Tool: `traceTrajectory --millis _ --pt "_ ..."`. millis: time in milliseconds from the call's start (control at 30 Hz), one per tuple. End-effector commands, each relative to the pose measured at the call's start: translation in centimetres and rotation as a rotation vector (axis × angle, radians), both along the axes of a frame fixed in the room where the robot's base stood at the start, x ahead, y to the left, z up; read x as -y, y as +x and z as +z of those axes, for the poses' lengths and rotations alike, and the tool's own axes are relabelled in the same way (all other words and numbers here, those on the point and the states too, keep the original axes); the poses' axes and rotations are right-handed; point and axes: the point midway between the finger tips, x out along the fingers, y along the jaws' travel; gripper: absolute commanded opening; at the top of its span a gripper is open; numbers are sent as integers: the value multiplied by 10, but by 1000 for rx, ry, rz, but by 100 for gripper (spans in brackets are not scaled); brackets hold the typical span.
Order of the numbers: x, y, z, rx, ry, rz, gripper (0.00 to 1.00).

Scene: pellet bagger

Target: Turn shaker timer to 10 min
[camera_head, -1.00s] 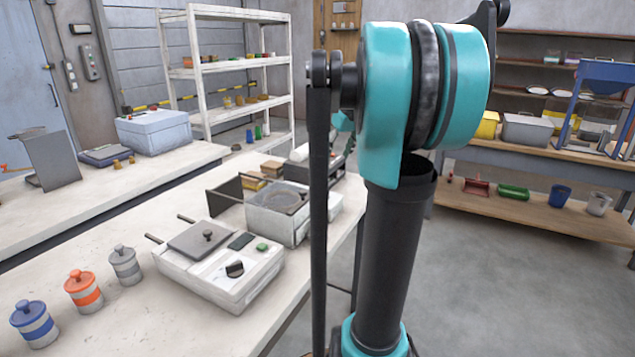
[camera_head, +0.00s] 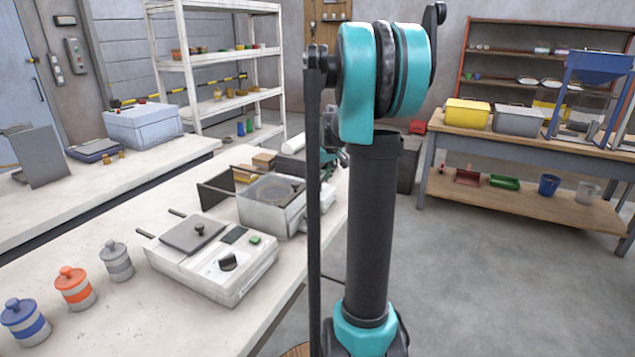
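A low white bench unit (camera_head: 200,276) stands on the near white bench, left of my arm. Its front panel has a black round knob (camera_head: 228,262), a small dark display (camera_head: 234,235) and a green button (camera_head: 255,240). A grey square plate with a small black handle is on its top. Just behind it is a grey metal box unit (camera_head: 272,213) with a round, clear-looking top. I cannot tell which knob is labelled as the shaker timer; no dial marks are readable. My teal and black arm stands right of these units. I cannot make out my gripper.
Blue, orange and grey lidded jars (camera_head: 73,287) stand at the near left of the bench (camera_head: 150,335). A second bench with a blue-grey box (camera_head: 145,125) is farther left. A workbench (camera_head: 520,139) stands at the right. The floor between is clear.

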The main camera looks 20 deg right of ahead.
Motion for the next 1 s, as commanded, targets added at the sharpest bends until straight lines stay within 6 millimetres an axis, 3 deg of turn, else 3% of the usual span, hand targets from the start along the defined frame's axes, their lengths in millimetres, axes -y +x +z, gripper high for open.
traceTrajectory --millis 200,500,900,1000 --pt "-2 6 -15 0 0 1 57" --pt "-2 6 -16 0 0 0 56" --pt "-2 6 -16 0 0 0 7" --pt "-2 6 -16 0 0 -2 7"
